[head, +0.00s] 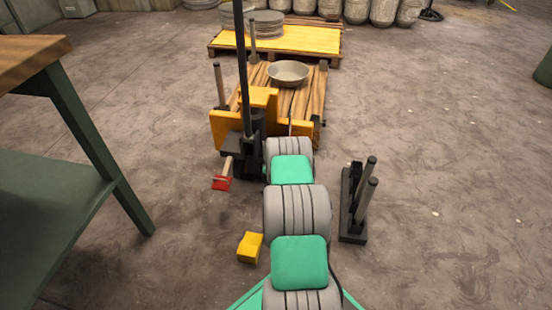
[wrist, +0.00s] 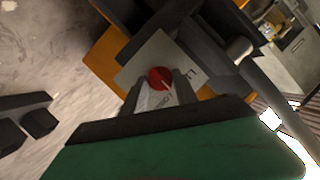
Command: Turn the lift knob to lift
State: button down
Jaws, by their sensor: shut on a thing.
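The red round knob (wrist: 158,75) sits on a pale plate (wrist: 150,55) with dark lettering in the wrist view. A light pointer mark shows on the knob. My gripper (wrist: 164,84) is shut on the knob, with one finger on each side of it. Part of the lettering is hidden by the fingers. In the head view the plate, knob and gripper are hidden behind my arm. The orange lift truck (head: 230,130) with a dark upright mast stands ahead of my arm. A red pedal (head: 222,183) shows low at its left.
A wooden pallet (head: 300,105) lies behind the orange body, with a metal bowl (head: 288,72) on it. Another pallet with stacked plates (head: 267,23) stands farther back. A green workbench (head: 60,200) is at left. A dark stand with posts (head: 352,220) is at right. Open floor lies right.

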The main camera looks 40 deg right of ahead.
jog(key=shift+w+a+r+n+g+h+b, duration=0.1)
jog(key=shift+n+g+h+b, duration=0.2)
jog(key=shift+n+g+b, duration=0.5)
jog(key=shift+w+a+n+g+h+b, duration=0.15)
jog(key=shift+n+g+h+b, duration=0.2)
jog(key=shift+n, duration=0.85)
jog(key=shift+w+d+r+n+g+h+b, duration=0.1)
jog(key=shift+n+g+h+b, duration=0.15)
jog(key=shift+n+g+b, duration=0.6)
jog(key=shift+n, duration=0.35)
jog(key=c, duration=1)
grip_release()
jog(key=shift+f, duration=0.1)
jog(key=shift+o, duration=0.2)
jog(key=shift+a, duration=0.1)
